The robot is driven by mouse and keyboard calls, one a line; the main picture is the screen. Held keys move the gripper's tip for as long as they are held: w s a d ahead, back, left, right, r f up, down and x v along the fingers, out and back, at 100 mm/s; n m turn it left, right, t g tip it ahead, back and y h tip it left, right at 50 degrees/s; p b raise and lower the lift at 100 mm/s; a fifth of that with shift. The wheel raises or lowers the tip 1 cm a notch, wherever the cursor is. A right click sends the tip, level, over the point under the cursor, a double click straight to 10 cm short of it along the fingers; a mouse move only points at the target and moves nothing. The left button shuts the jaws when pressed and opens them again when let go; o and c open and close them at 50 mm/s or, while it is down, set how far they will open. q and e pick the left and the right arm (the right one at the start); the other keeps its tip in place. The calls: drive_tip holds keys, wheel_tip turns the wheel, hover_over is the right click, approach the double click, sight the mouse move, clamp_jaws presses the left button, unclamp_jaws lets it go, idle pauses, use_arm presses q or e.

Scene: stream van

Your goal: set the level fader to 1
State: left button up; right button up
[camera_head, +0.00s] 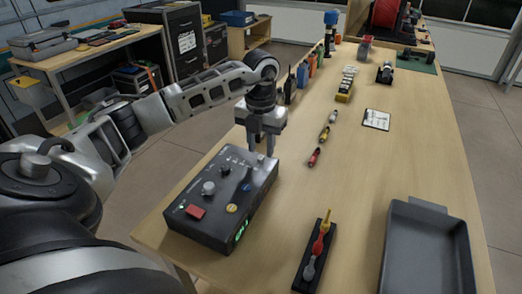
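A dark control box (190,222) sits on the near left part of the wooden bench. Its top carries a red button, a grey knob (208,188), a yellow button, a blue knob, and small dark controls near the far edge. A green display (240,231) glows on its front right side; its text is too small to read surely. I cannot clearly make out the level fader or its setting. My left gripper (262,152) points down at the box's far edge, its two fingers apart with nothing seen between them. Whether it touches the box is unclear. My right gripper is not in view.
A black rack with coloured tools (314,255) and a grey tray (428,250) stand right of the box on the bench (350,180). Several small coloured items (314,157) and a white paper (376,119) lie farther back. Bottles line the bench's left edge.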

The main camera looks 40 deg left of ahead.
sight(254, 159)
use_arm(q)
drive_tip(key=shift+f, duration=1.2)
clamp_jaws()
drive_tip(key=shift+s+a, duration=0.25)
drive_tip(key=shift+a, duration=0.8)
unclamp_jaws()
drive_tip(key=shift+d, duration=0.1)
drive_tip(key=shift+r, duration=0.1)
